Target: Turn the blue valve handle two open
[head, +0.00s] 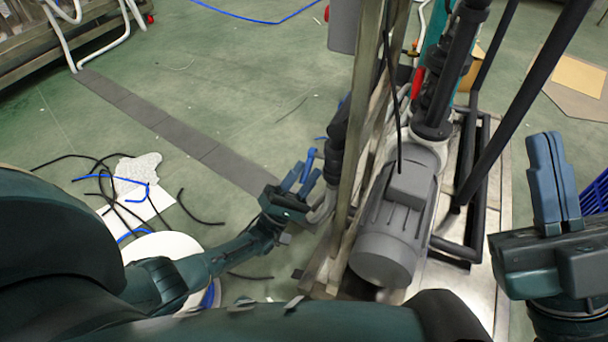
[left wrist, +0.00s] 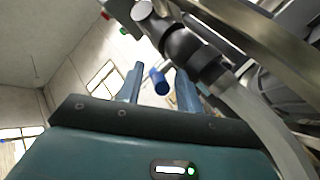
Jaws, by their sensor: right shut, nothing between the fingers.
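The blue valve handle (head: 309,158) is a small bar beside the dark pipe on the left side of the pump frame. It also shows in the left wrist view as a short blue cylinder end (left wrist: 160,83). My left gripper (head: 301,174) is at the handle with its blue fingers apart. In the left wrist view the handle appears between the two fingers (left wrist: 160,70), with a gap visible on each side. How deep it sits between them I cannot tell. My right gripper (head: 545,180) is shut and empty at the far right, away from the valve.
A grey motor (head: 393,225) and an upright metal post (head: 357,130) stand just right of my left gripper. A pale hose (left wrist: 265,130) runs close beside it. Black cables (head: 110,185) and a white round object (head: 160,248) lie on the floor at left.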

